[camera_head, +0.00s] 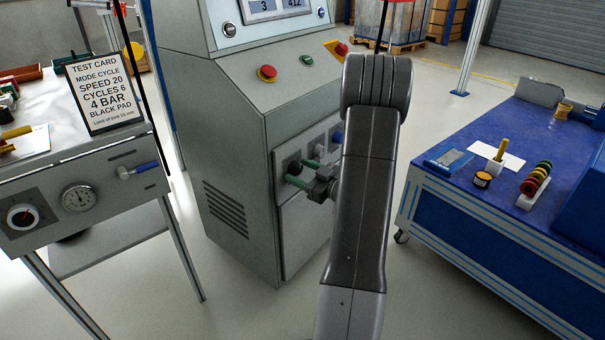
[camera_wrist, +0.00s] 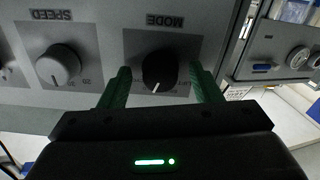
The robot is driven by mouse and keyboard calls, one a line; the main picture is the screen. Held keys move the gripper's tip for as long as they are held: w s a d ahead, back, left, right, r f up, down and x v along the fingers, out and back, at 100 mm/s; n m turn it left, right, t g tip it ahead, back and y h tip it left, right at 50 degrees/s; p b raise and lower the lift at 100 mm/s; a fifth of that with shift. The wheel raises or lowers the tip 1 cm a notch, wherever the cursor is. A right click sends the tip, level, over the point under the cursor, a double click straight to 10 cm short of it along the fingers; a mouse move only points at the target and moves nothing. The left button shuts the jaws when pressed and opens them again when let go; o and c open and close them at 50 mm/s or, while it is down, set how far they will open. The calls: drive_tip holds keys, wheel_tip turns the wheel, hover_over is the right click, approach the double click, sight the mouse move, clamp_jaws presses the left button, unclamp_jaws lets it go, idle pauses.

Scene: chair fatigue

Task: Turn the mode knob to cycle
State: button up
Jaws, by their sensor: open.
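The black mode knob (camera_wrist: 159,70) sits on a grey panel under the upside-down word MODE in the wrist view. Its white pointer line points toward the bottom of that picture. Small markings by its rim are too small to read surely. My gripper (camera_wrist: 162,84) has green fingers, one on each side of the knob, with visible gaps, so it is open around the knob without gripping it. In the head view my gripper (camera_head: 304,173) is at the cabinet's front panel. The test card (camera_head: 98,92) reads MODE CYCLE, among other lines.
A white SPEED knob (camera_wrist: 58,65) is beside the mode knob. The grey cabinet (camera_head: 230,130) carries a red emergency button (camera_head: 267,73). A bench with a gauge (camera_head: 79,198) stands left, a blue table (camera_head: 470,190) right. Open floor lies between cabinet and blue table.

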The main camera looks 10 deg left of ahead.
drive_tip(key=shift+c, duration=0.2)
drive_tip(key=c, duration=0.9)
drive_tip(key=shift+c, duration=0.2)
drive_tip(key=shift+r+m+p, duration=0.1)
drive_tip(key=shift+m+p, duration=0.3)
drive_tip(key=m+p, duration=0.3)
drive_tip(key=shift+m+p, duration=1.3)
drive_tip(key=shift+m, duration=0.7)
drive_tip(key=o, duration=1)
